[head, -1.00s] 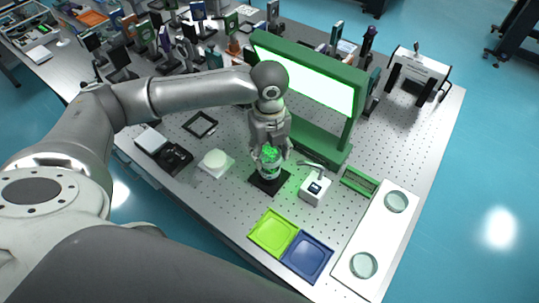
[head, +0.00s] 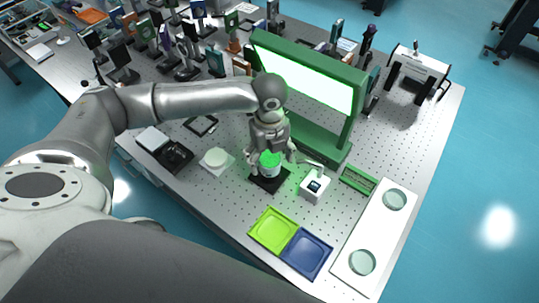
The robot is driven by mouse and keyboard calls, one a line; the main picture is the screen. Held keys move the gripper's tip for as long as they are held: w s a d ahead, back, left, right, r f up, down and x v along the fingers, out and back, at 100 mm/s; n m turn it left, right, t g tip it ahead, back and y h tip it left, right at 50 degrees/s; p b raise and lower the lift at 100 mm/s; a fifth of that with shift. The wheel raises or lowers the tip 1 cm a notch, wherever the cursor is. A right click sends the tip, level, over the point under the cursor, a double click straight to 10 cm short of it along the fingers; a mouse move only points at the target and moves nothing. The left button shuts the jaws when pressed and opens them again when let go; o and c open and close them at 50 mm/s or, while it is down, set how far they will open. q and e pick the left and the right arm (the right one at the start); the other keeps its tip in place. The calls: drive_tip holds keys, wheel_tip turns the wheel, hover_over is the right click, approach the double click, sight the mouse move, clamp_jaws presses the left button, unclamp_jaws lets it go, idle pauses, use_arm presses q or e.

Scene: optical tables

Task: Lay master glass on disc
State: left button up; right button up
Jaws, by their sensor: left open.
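A round piece with a bright, even green top (head: 270,159) sits on a white round body (head: 271,171) on a black square base (head: 268,182), mid-table in the head view. The green top may be the master glass lying on the disc; I cannot tell the layers apart for sure. My left gripper (head: 272,154) points down over it, open, with its fingers spread on either side of the green top. Two clear glass discs lie on a white mat at the right, a far one (head: 395,199) and a near one (head: 362,262). My right gripper is not in view.
A green-framed light panel (head: 305,75) stands close behind the gripper. A small white device (head: 314,187) is just right of the base. A lime tray (head: 273,230) and a blue tray (head: 307,253) lie in front. A pale disc on a white pad (head: 216,160) lies left.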

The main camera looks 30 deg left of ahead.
sight(270, 159)
use_arm(q)
wheel_tip(270, 159, up, 12)
drive_tip(key=b, duration=0.2)
drive_tip(key=shift+r, duration=0.15)
idle(0.6)
